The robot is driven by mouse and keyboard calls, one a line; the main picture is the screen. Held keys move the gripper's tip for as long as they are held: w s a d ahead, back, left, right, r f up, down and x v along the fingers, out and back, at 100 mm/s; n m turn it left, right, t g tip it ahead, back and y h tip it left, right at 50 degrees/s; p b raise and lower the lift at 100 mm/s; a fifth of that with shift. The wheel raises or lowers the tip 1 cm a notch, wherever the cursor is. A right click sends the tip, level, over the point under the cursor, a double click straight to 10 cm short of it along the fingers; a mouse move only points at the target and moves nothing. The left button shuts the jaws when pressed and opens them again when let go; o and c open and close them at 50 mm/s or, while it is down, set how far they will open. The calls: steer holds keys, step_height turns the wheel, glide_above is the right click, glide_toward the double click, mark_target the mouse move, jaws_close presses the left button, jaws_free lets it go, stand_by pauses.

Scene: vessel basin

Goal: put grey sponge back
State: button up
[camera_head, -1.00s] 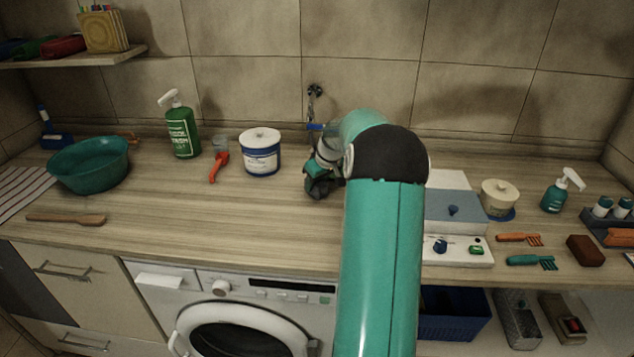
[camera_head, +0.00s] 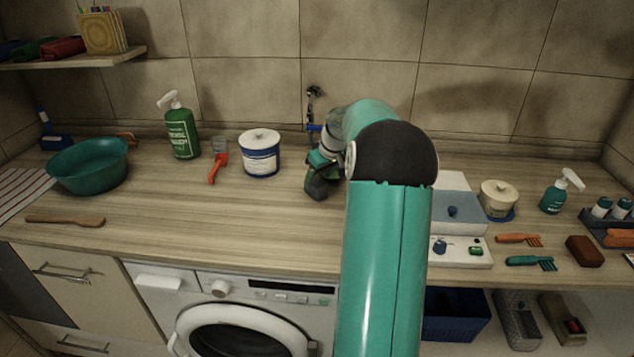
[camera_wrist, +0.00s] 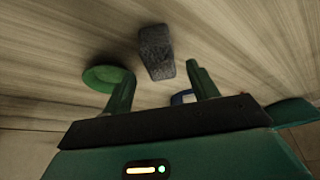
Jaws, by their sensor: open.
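The grey sponge (camera_wrist: 156,52) shows in the wrist view as a dark speckled block on the wood-grain counter. It lies just beyond the gap between my fingertips, and both fingers look apart from it. My gripper (camera_wrist: 160,80) is open, with one finger on each side of the picture's middle. In the head view my gripper (camera_head: 318,178) is low over the counter, right of the white tub; my arm partly hides it, and I cannot make out the sponge clearly there. A green round dish (camera_wrist: 108,78) lies left of the sponge in the wrist view.
The counter front between wooden stick (camera_head: 65,220) and my arm is clear.

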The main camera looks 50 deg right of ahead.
steer(key=v, duration=0.8)
steer(key=s+a+r, duration=0.1)
steer(key=a+r, duration=0.2)
steer(key=a, duration=1)
steer(key=s+a+r, duration=0.1)
steer(key=a+r, duration=0.3)
steer(key=a, duration=0.9)
steer(key=s+a+f, duration=0.2)
steer(key=s+a, duration=0.7)
steer(key=s+a+f+n+t, duration=0.1)
steer(key=s+a+f, duration=0.1)
steer(key=s+a, duration=0.7)
steer(key=shift+a, duration=0.3)
steer(key=shift+f, duration=0.15)
